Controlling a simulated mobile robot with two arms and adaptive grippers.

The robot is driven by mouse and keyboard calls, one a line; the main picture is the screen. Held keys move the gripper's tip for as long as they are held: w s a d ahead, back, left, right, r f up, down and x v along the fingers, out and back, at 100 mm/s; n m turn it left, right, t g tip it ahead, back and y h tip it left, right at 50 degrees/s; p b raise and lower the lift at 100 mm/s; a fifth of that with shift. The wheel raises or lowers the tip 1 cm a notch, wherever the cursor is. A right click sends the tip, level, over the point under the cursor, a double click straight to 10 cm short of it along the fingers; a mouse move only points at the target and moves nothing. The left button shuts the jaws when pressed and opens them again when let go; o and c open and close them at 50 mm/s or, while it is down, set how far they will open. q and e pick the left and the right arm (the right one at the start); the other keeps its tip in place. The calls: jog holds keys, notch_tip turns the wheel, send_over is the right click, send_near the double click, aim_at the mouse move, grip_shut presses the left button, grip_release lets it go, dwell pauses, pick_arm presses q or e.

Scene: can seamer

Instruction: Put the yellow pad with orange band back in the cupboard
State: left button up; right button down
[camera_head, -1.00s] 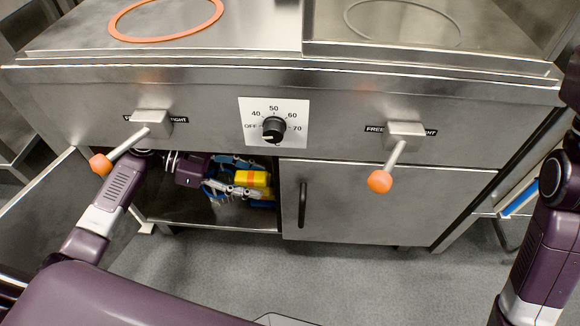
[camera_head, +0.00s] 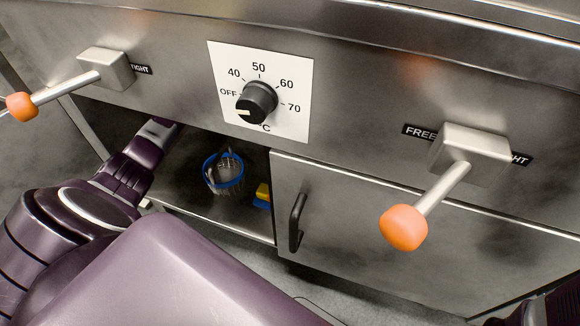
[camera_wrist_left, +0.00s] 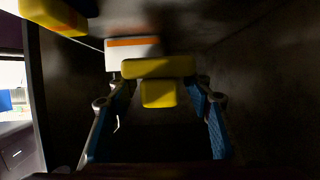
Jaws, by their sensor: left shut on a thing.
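My left gripper (camera_wrist_left: 160,100) is shut on a yellow pad (camera_wrist_left: 158,68) with a yellow block-shaped part below it, in the left wrist view. No orange band shows on the side facing that camera. In the head view my left arm reaches into the dark open cupboard (camera_head: 257,232) at the left. The gripper and held pad are hidden there behind the front panel. Just beyond the held pad is a white pad with an orange band (camera_wrist_left: 132,50). My right gripper is out of view.
A blue-rimmed wire basket (camera_head: 223,185) stands in the cupboard, with a yellow and blue item (camera_head: 262,194) to its right. Another yellow item (camera_wrist_left: 55,15) is at the wrist view's upper left. A closed door (camera_head: 390,230) and orange-knobbed levers (camera_head: 403,228) flank the opening.

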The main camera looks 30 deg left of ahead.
pick_arm(q)
notch_tip(320, 180, down, 10)
jog(key=b, duration=0.5)
jog(key=shift+r, duration=0.3)
jog(key=o, duration=0.9)
